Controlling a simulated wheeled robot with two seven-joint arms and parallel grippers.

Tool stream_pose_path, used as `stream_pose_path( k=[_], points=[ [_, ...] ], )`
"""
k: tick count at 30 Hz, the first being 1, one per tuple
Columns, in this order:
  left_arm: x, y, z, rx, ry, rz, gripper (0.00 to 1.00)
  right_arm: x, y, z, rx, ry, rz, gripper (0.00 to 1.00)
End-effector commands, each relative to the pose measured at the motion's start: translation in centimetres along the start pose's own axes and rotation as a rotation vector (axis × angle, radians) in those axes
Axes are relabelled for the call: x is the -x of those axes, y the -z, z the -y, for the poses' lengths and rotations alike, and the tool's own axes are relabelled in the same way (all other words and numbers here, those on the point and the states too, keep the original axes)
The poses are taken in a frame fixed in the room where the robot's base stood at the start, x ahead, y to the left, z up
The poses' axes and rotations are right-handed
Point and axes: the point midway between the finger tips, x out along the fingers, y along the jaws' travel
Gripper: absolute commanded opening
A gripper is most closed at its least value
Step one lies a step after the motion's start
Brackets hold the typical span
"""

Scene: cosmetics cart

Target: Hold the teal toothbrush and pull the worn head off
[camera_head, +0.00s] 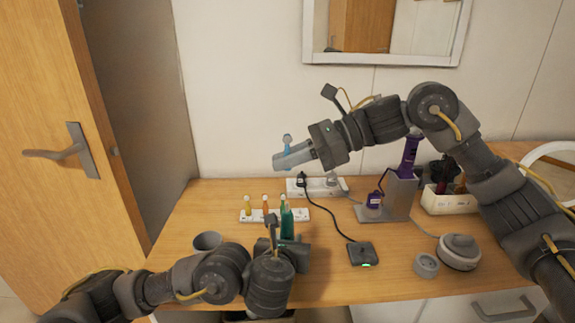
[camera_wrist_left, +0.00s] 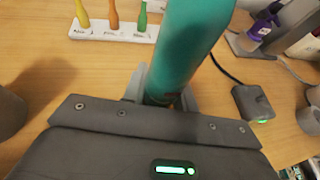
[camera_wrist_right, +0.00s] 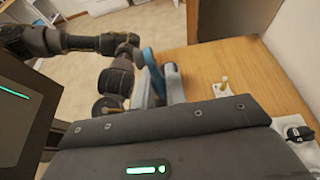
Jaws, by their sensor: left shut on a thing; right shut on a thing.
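The teal toothbrush handle (camera_head: 287,223) stands roughly upright in my left gripper (camera_head: 288,244). In the left wrist view the handle (camera_wrist_left: 185,45) fills the gap between the fingers, and its upper end runs out of frame. My right gripper (camera_head: 282,160) is raised above and behind the handle, clear of it. It is shut on a small blue piece (camera_head: 287,139), apparently the worn head, which sticks up above the fingers. The blue piece (camera_wrist_right: 149,62) also shows between the fingers in the right wrist view. Its bristles cannot be made out.
A white rack (camera_head: 262,215) with yellow, orange and green heads stands behind the handle. A grey cup (camera_head: 208,241) is left of it. A dark charger (camera_head: 361,254) with a green light, a purple device (camera_head: 409,155) on a grey stand and round containers (camera_head: 459,251) are to the right.

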Motion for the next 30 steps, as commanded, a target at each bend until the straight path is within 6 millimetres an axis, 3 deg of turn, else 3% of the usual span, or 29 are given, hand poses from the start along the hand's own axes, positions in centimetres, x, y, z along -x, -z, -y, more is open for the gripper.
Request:
stream_pose_path(
  k=[2, 3, 8, 20, 30],
  points=[
    [0.0, 0.0, 0.0, 0.000, 0.000, 0.000, 0.03, 0.0, 0.0, 0.0, 0.000, 0.000, 0.000, 0.00],
    [0.0, 0.0, 0.0, 0.000, 0.000, 0.000, 0.32, 0.0, 0.0, 0.0, 0.000, 0.000, 0.000, 0.00],
    [0.0, 0.0, 0.0, 0.000, 0.000, 0.000, 0.53, 0.0, 0.0, 0.0, 0.000, 0.000, 0.000, 0.00],
    [0.8, 0.1, 0.2, 0.002, 0.005, -0.001, 0.53, 0.0, 0.0, 0.0, 0.000, 0.001, 0.000, 0.00],
    [7.4, 0.1, 0.2, 0.005, 0.006, 0.000, 0.53, 0.0, 0.0, 0.0, 0.000, 0.001, 0.000, 0.00]
  ],
)
